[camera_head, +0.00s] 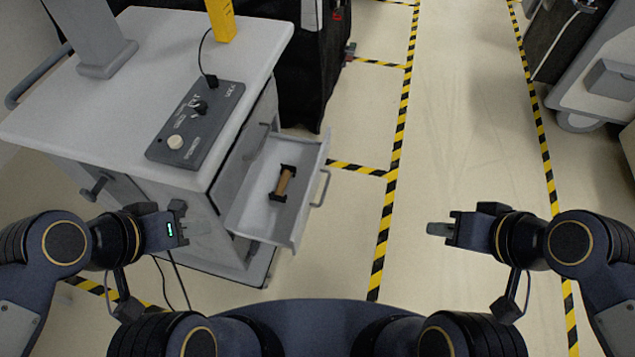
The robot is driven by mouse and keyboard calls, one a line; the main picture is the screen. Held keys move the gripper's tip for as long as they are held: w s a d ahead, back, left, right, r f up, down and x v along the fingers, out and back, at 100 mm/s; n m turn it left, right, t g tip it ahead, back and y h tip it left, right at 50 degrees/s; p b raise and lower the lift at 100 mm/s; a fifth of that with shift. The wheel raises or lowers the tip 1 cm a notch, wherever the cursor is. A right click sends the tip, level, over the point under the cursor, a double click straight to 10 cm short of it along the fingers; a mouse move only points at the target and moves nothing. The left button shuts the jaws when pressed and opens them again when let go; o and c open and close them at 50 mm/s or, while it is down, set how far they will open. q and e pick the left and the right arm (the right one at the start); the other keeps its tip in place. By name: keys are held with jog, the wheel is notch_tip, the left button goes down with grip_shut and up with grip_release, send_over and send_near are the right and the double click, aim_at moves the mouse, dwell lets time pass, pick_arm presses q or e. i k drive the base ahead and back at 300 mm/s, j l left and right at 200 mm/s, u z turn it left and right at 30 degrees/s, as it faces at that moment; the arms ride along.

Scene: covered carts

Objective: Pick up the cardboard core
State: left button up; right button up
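The cardboard core (284,182) is a small brown cylinder with a black piece at each end. It lies in the open grey drawer (245,215) of the cart, tilted slightly from upright in the picture. My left gripper (198,228) is beside the cart's front, to the left of the drawer and below the core in the picture, apart from the core. My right gripper (438,229) is over the floor, well to the right of the drawer. Neither holds anything that I can see. The finger gaps are too small to make out.
The grey cart (110,120) carries a control box (196,122) with a cable, a grey post (98,40) and a yellow object (221,20). The drawer handle (321,188) sticks out to the right. Open floor (455,120) with striped tape lies right of the drawer.

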aim_at(284, 180)
jog(key=i+l, duration=0.6)
jog(key=u, duration=0.45)
jog(key=i+l+u, duration=0.1)
jog(key=u, duration=0.3)
jog(key=l+u, duration=0.2)
jog(key=u, duration=0.25)
jog(key=l+u, duration=0.15)
jog(key=u, duration=0.9)
jog(key=i+l, duration=0.05)
